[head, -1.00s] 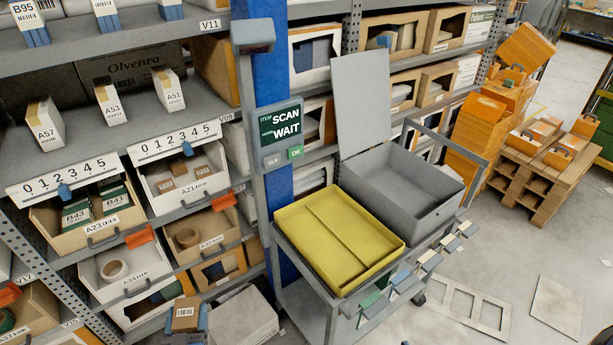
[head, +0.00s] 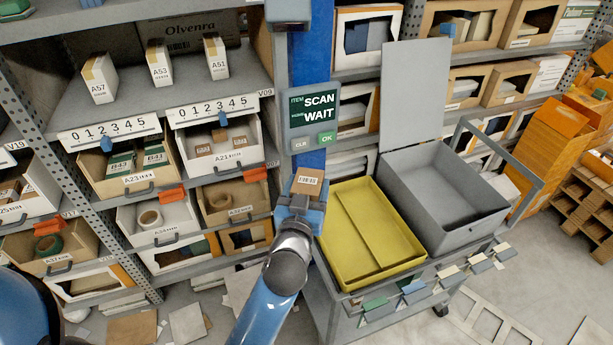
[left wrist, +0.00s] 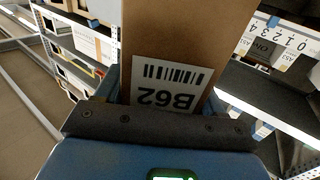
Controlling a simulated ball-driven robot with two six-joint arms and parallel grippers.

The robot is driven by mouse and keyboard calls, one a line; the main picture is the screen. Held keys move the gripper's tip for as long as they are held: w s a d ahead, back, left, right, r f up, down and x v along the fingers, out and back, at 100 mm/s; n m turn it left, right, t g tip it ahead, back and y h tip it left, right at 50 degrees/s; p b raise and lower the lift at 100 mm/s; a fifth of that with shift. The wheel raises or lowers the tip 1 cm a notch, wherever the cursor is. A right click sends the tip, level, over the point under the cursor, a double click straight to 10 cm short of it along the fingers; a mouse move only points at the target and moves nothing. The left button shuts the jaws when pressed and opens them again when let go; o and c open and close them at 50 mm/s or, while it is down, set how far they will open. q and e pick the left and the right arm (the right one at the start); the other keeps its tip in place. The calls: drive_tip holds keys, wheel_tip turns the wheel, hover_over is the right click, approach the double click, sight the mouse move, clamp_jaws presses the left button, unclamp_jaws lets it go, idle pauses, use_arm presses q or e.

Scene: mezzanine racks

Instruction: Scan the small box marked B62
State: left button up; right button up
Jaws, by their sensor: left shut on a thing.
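The small brown box marked B62 (left wrist: 170,75) fills the middle of the left wrist view, its white barcode label facing the camera and reading upside down. In the head view the box (head: 306,184) sits in my left gripper (head: 301,200), which is shut on it. The gripper is below the scan panel (head: 312,115), beside the blue post and left of the yellow tray. The panel reads "ITEM SCAN" and "WAIT". A grey scanner head (head: 288,12) is on the post above, cut by the top edge. My right gripper is not in view.
The yellow tray (head: 375,272) and an open grey box (head: 447,225) with raised lid stand on a cart to the right. Shelf bins, including A21 (head: 215,155) and A23 (head: 137,180), are at the left. Open floor shows at the lower right.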

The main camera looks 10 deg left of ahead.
sight(309, 183)
use_arm(q)
drive_tip(key=r, duration=0.2)
drive_tip(key=r+y, duration=0.1)
drive_tip(key=shift+s+d, duration=0.15)
drive_tip(key=shift+s, duration=0.15)
drive_tip(key=shift+r+n, duration=0.3)
drive_tip(key=shift+r, duration=0.05)
drive_tip(key=shift+a+r, duration=0.1)
drive_tip(key=shift+a, duration=0.15)
drive_tip(key=w+a+p, duration=0.3)
drive_tip(key=w+a, duration=0.2)
drive_tip(key=w, duration=0.3)
drive_tip(key=shift+a+r+p, duration=0.2)
drive_tip(key=shift+r+p, duration=0.1)
drive_tip(key=shift+r, duration=0.1)
